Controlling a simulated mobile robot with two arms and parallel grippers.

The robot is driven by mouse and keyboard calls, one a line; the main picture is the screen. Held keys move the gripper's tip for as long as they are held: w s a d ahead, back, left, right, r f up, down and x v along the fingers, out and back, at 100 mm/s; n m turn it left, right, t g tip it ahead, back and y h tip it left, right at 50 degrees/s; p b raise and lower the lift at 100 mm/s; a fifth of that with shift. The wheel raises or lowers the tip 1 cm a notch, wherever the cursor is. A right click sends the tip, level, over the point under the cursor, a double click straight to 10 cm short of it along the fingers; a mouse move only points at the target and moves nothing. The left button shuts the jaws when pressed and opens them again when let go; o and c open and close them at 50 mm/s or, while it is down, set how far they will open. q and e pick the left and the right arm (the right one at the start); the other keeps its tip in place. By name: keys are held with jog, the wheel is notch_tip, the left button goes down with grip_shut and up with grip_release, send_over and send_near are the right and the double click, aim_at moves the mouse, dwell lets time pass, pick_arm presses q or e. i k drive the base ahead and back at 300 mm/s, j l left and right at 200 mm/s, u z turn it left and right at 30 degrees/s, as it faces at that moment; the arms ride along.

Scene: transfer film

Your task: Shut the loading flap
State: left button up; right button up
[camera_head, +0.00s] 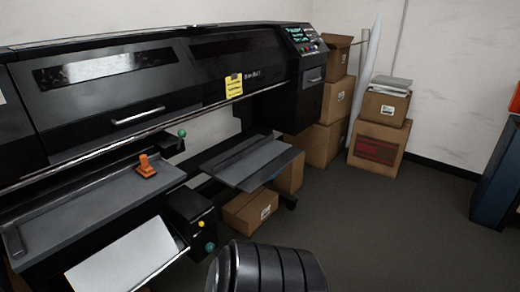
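A long black machine (215,75) fills the left and middle of the head view. A broad front cover with a silver handle (137,115) and a dark window strip (100,66) slopes along its upper front; it looks like the loading flap. Its lower edge sits above a long silver rail, with an open gap below it. I cannot tell whether it is fully shut. A grey tray (85,209) lies below, with an orange clamp-like piece (146,167) on it. Neither of my grippers is in view.
A grey side shelf (250,165) juts out from the machine at the middle. Cardboard boxes (376,142) stand behind it along the wall. A dark blue unit (498,180) is at the right edge. Grey floor (400,240) between is clear.

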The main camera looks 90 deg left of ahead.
aim_at(269, 172)
jog(key=u, duration=2.95)
